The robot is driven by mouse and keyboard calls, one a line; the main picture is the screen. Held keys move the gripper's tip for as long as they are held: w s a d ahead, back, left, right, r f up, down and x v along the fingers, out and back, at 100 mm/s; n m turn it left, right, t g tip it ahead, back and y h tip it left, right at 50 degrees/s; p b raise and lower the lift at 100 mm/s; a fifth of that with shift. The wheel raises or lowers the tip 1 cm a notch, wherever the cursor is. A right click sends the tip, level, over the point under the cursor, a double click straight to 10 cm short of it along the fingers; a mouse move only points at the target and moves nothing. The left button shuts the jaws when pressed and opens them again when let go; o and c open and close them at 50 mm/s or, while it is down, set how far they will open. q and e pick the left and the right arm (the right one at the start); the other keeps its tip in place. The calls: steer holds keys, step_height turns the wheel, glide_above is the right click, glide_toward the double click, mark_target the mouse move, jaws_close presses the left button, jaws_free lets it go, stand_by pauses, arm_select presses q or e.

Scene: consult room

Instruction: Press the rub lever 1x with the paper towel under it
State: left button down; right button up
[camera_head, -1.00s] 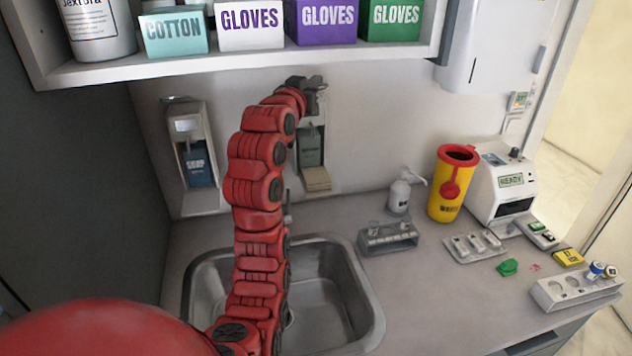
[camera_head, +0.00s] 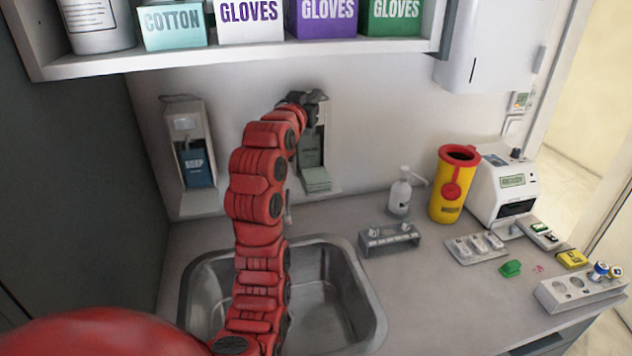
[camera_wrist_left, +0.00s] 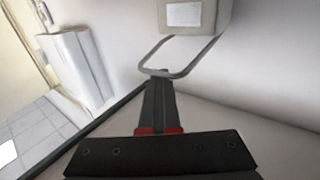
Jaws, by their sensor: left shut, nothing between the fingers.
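The rub dispenser (camera_head: 310,148) is on the wall behind the sink, with a grey-green bottle in it, partly hidden by my left arm. The paper towel (camera_head: 317,179) is a small grey-green folded stack on the ledge below the bottle. My left gripper (camera_head: 318,97) is shut and empty at the dispenser's top, by the lever. In the left wrist view the lever (camera_wrist_left: 205,52) is a grey loop on the dispenser, and my fingertips (camera_wrist_left: 160,74) are at its near end. Whether they touch it I cannot tell. My right gripper is out of view.
A soap dispenser (camera_head: 192,150) with a blue bottle hangs to the left. A shelf (camera_head: 240,57) with boxes overhangs the wall. The sink (camera_head: 330,300) lies below my arm. A pump bottle (camera_head: 400,195), a yellow sharps bin (camera_head: 450,190) and an analyzer (camera_head: 505,190) stand right.

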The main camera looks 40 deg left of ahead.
arm_select(q)
steer(key=shift+w+a+r, duration=0.15)
steer(key=shift+r, duration=0.75)
steer(key=shift+w+a+r, duration=0.1)
steer(key=shift+r, duration=1.5)
steer(key=s+d+b, duration=0.2)
steer(key=s+d, duration=0.4)
steer(key=d, duration=0.1)
steer(key=shift+s+d, duration=0.25)
steer(key=shift+d, duration=0.1)
